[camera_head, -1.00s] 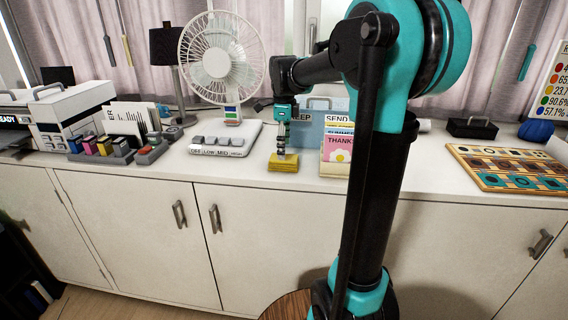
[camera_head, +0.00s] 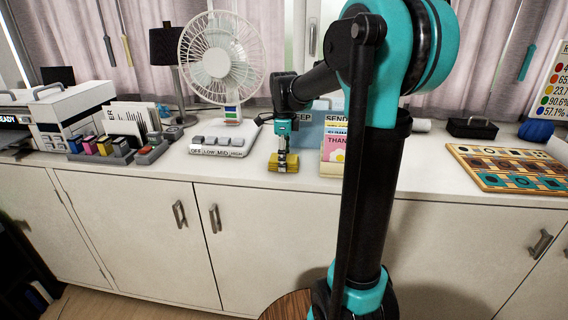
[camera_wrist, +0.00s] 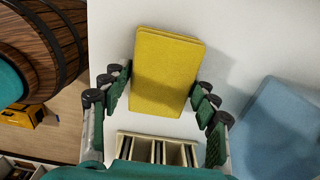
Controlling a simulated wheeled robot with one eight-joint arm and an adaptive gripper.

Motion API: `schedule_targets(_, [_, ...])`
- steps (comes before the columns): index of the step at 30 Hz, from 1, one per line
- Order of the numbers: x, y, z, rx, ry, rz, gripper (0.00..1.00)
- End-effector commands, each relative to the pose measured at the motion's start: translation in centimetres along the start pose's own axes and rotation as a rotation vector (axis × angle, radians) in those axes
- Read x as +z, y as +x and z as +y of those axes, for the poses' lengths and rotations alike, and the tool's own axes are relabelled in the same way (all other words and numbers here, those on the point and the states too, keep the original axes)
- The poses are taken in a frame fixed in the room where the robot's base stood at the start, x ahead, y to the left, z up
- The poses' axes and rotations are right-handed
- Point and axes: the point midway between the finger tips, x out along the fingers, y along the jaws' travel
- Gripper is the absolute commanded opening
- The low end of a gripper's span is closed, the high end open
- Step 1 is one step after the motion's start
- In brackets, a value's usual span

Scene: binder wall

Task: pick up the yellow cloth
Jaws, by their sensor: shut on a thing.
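The yellow cloth (camera_head: 303,163) is a small folded block at the front edge of the white counter, between the fan and the cards. My gripper (camera_head: 285,160) reaches down onto it from above. In the wrist view the cloth (camera_wrist: 167,70) lies between the green finger pads of my gripper (camera_wrist: 161,88), with pads close against both its sides. My gripper is shut on it. I cannot tell whether the cloth's underside touches the counter.
A white fan (camera_head: 222,62) and its button base (camera_head: 222,140) stand left of my gripper. Upright cards (camera_head: 333,155) and a blue holder (camera_head: 310,130) stand close on the right. A patterned tray (camera_head: 510,168) lies far right. A wooden barrel (camera_wrist: 45,40) shows in the wrist view.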

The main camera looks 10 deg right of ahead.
Motion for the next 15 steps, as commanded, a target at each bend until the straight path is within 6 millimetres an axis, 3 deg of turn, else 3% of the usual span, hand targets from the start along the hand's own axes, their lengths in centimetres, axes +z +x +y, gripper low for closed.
schedule_targets(10, [0.0,-0.2,0.0,0.000,0.000,0.000,0.32])
schedule_targets(15, [0.0,-1.5,0.0,0.000,0.000,0.000,0.32])
